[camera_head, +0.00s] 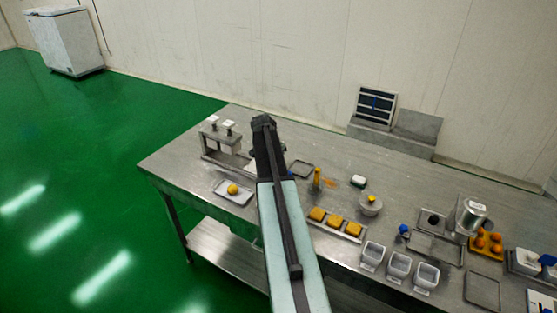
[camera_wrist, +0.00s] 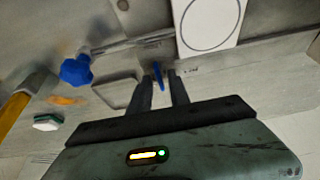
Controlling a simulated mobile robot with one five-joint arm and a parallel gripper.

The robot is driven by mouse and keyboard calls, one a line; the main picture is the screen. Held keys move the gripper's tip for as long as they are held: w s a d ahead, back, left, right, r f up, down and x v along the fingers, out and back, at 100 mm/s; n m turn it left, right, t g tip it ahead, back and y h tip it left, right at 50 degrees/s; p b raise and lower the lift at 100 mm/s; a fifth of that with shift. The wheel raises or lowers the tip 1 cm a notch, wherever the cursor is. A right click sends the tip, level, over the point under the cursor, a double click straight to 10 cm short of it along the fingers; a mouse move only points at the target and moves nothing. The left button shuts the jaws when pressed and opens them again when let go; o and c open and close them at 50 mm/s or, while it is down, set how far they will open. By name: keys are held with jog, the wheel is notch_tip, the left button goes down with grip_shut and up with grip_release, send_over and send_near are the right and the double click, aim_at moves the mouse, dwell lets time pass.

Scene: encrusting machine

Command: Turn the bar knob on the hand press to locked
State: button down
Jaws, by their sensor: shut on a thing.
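The blue bar knob (camera_wrist: 158,72) stands on a grey metal face in the wrist view, with small dark lettering beside it that is too small to read. My gripper (camera_wrist: 160,78) has its two dark fingers on either side of the knob and is shut on it. The knob appears nearly upright in that picture. In the head view, my dark gripper end (camera_head: 262,125) reaches over the table beside the metal press stand with white tops (camera_head: 222,136), which I take for the hand press. My arm hides the fingers and the knob there.
In the wrist view, a blue lobed knob (camera_wrist: 76,70), a grey tray (camera_wrist: 117,91), a green-white sponge (camera_wrist: 47,122) and a white plate with a circle (camera_wrist: 208,22) lie around. The steel table (camera_head: 165,165) also holds a white tray (camera_head: 222,194) and several containers at right.

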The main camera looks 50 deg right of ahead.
jog(key=shift+w+a, duration=0.2)
jog(key=shift+w, duration=0.05)
jog(key=c, duration=1.3)
grip_release()
jog(key=shift+s+r, duration=0.1)
jog(key=p+v, duration=0.7)
jog(key=shift+a+r, duration=0.2)
jog(key=shift+r, duration=0.05)
